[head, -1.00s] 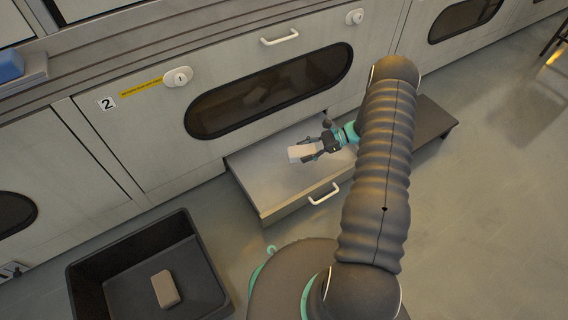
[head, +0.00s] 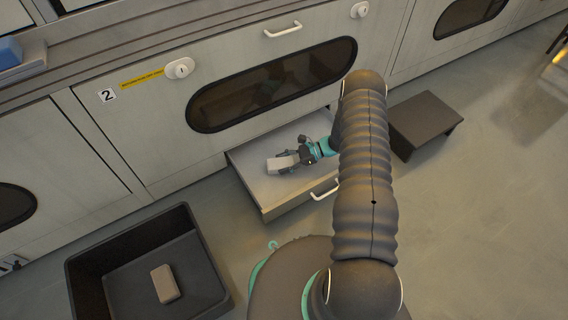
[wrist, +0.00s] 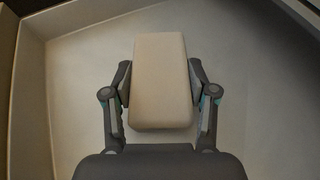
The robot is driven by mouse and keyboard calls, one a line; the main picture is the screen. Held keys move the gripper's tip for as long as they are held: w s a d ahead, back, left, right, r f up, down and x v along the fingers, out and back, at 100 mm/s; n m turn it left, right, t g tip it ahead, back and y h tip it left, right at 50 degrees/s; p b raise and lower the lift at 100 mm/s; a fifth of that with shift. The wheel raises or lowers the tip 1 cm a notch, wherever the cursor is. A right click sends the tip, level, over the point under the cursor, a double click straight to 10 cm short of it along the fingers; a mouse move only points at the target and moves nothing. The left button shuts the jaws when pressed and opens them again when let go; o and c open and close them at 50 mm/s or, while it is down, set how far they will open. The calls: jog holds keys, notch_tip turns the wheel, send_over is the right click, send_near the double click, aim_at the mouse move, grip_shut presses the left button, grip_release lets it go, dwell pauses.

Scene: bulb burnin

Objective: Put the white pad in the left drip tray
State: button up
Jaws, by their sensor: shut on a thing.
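The white pad (head: 281,163) is held between the fingers of my gripper (head: 296,158), over the left part of the open drip tray (head: 257,193). In the wrist view the pad (wrist: 161,75) is a pale block with rounded edges, and my gripper (wrist: 162,92) is shut on its two long sides. The light tray floor (wrist: 235,50) shows all around it. I cannot tell whether the pad touches the floor. The tray is a shallow pulled-out drawer with a white handle (head: 325,190), below the door numbered 2.
A black bin (head: 92,262) with a beige block (head: 164,284) in it stands at the lower left. A dark low step (head: 425,120) stands right of the tray. A blue block (head: 9,52) lies at the upper left. Floor at the right is clear.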

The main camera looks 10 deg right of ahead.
jog(key=shift+f, duration=0.15)
jog(key=o, duration=1.1)
jog(key=shift+r, duration=0.2)
